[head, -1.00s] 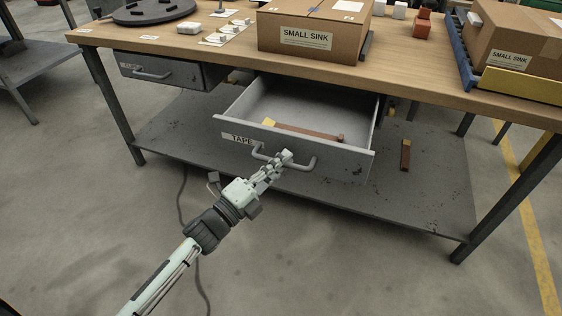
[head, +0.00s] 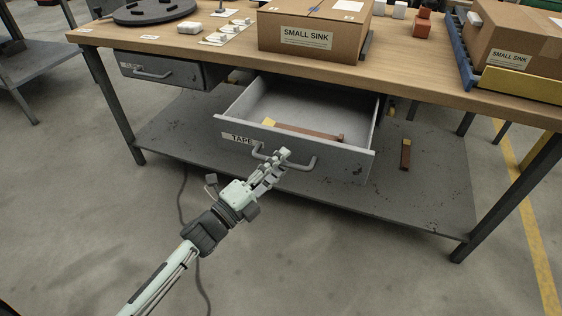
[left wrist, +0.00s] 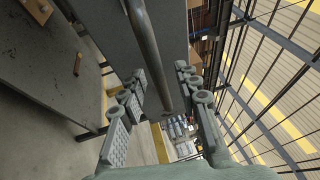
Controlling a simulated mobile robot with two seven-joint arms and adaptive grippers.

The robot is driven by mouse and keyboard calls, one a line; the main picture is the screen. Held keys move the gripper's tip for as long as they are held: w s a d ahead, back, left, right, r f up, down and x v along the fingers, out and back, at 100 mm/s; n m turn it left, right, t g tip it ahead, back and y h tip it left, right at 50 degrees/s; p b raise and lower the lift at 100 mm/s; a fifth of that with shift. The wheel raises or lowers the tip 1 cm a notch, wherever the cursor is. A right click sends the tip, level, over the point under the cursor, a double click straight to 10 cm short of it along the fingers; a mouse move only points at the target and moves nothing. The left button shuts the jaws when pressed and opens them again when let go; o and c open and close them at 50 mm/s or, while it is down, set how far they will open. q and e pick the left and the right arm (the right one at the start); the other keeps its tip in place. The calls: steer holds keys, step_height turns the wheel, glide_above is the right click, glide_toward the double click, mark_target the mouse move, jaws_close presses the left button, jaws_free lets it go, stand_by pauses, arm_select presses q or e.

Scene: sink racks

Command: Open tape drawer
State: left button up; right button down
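The grey tape drawer (head: 345,163), labelled TAPE, hangs pulled out from under the workbench, its inside in view. A brown bar-shaped item with a yellow end (head: 305,133) lies in it. The drawer's bar handle (head: 313,164) is partly covered by my left gripper (head: 273,158). In the left wrist view the handle (left wrist: 147,45) runs between the two spread fingers of my left gripper (left wrist: 158,88), with gaps beside it. The gripper is open around the handle. My right gripper shows in neither view.
A second, closed drawer (head: 160,72) sits at the left under the workbench (head: 225,61). Small-sink boxes (head: 312,35) stand on top. A lower shelf (head: 420,205) runs beneath the open drawer, with a brown item (head: 405,154) on it.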

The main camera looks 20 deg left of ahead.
arm_select(q)
steer(key=v, duration=1.1)
steer(key=shift+s, duration=0.2)
steer(key=shift+a, duration=0.15)
steer(key=w+a+f+n+g+y, duration=0.1)
steer(key=a+f+n+g+y, duration=0.55)
steer(key=f+n, duration=0.65)
steer(key=s+d+f+n+g+y, duration=0.1)
steer(key=s+f+n+g+y, duration=0.2)
steer(key=s+f+n+g, duration=0.5)
steer(key=s+f+n, duration=0.1)
steer(key=s+f, duration=0.1)
steer(key=s, duration=0.4)
steer(key=shift+s+d+f+g, duration=0.35)
steer(key=shift+d+f, duration=0.05)
